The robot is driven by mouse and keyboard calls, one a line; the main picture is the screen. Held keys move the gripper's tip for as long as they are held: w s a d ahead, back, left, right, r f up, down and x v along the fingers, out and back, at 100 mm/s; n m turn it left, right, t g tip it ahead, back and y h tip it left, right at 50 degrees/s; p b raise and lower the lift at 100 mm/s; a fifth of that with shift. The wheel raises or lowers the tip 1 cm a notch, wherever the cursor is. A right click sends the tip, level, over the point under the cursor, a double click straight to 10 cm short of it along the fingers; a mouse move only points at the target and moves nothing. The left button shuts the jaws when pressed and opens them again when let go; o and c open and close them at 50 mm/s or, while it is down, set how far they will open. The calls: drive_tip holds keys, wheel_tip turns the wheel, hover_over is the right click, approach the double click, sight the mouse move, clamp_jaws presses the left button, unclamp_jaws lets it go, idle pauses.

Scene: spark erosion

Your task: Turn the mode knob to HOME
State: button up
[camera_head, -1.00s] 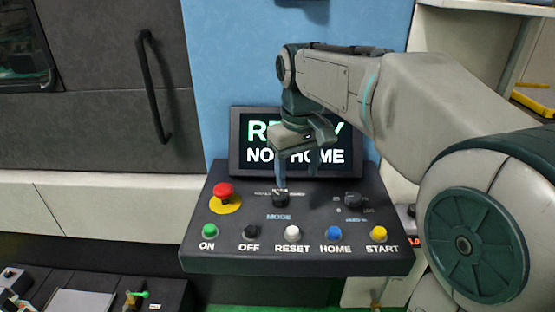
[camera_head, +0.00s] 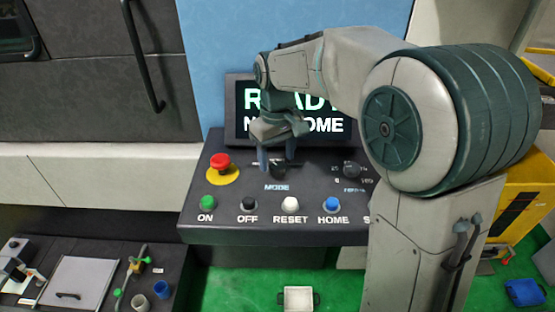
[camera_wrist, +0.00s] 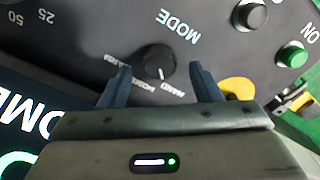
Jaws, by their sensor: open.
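The black mode knob (camera_head: 278,171) sits on the sloped dark control panel (camera_head: 240,236), above the MODE label. In the wrist view the knob (camera_wrist: 156,63) is round with a pale pointer mark, with small lettering around it, partly too small to read. My gripper (camera_head: 276,162) hangs over the knob from above, pointing down. In the wrist view its two dark fingers (camera_wrist: 160,88) are open, one to each side of the knob and apart from it. The screen (camera_head: 240,130) behind shows READY and NOT HOME, partly hidden by my gripper and arm.
A red emergency button (camera_head: 219,162) is left of the knob. A second knob (camera_head: 350,171) is to the right. ON, OFF, RESET and blue HOME (camera_head: 333,204) buttons line the front; my arm hides the panel's right end. A dark bench (camera_head: 120,300) is lower left.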

drive_tip(key=shift+f, duration=1.1)
drive_tip(key=c, duration=1)
drive_tip(key=shift+m, duration=0.3)
drive_tip(key=m, duration=0.3)
drive_tip(key=shift+m, duration=0.3)
drive_tip(key=shift+m+b, duration=0.45)
drive_tip(key=shift+m, duration=1.75)
drive_tip(key=shift+r, duration=0.1)
